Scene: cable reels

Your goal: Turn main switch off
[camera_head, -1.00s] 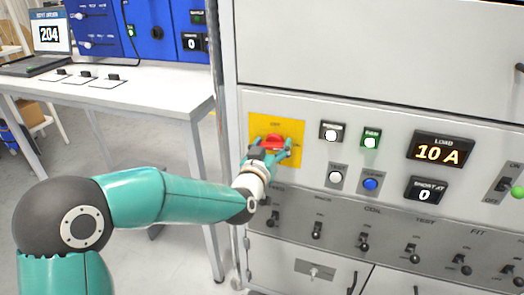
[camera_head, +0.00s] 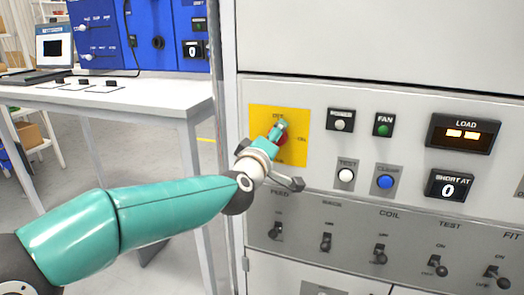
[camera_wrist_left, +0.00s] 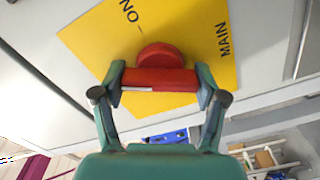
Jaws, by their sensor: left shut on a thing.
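The main switch is a red rotary knob (camera_head: 283,139) on a yellow plate (camera_head: 261,120) on the light grey cabinet front. My left gripper (camera_head: 279,131) covers most of the knob in the head view. In the left wrist view, the two fingers of my left gripper (camera_wrist_left: 160,84) are shut on the two ends of the red handle bar (camera_wrist_left: 160,78). The words ON and MAIN show on the yellow plate (camera_wrist_left: 188,32) there. My right gripper is in neither view.
Right of the switch are a FAN lamp (camera_head: 383,129), a blue CLEAR button (camera_head: 385,181), a LOAD display (camera_head: 463,133) showing dashes, and a SHORT AT display (camera_head: 449,186) reading 0. Several toggles line the grey strip below. A white table (camera_head: 130,95) stands at left.

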